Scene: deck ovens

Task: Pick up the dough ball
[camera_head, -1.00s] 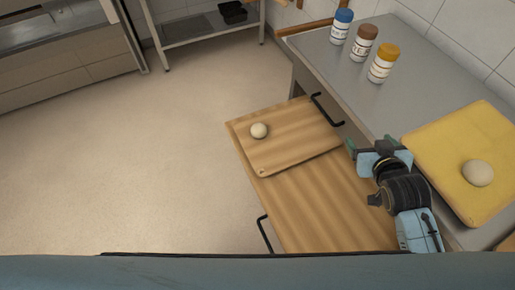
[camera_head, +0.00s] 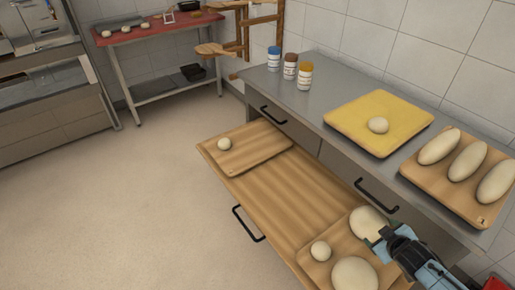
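Several pale dough balls are in view. One small dough ball (camera_head: 224,144) lies on a wooden board (camera_head: 262,146) at the far end of the pulled-out wooden drawer. Another dough ball (camera_head: 378,125) lies on the yellow board (camera_head: 352,112) on the counter. On a nearer board in the drawer lie a small ball (camera_head: 321,251) and two larger ones, one at the back (camera_head: 368,222) and one at the front (camera_head: 355,275). My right gripper (camera_head: 378,241) is at the edge of the back larger ball; its finger gap and any contact are unclear. My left gripper is out of view.
The grey counter (camera_head: 325,97) carries three jars (camera_head: 290,67) and a wooden board (camera_head: 450,190) with three long loaves (camera_head: 468,160). Black drawer handles (camera_head: 377,196) stick out. A red-topped table (camera_head: 160,32) stands at the back. The floor (camera_head: 130,200) at left is clear.

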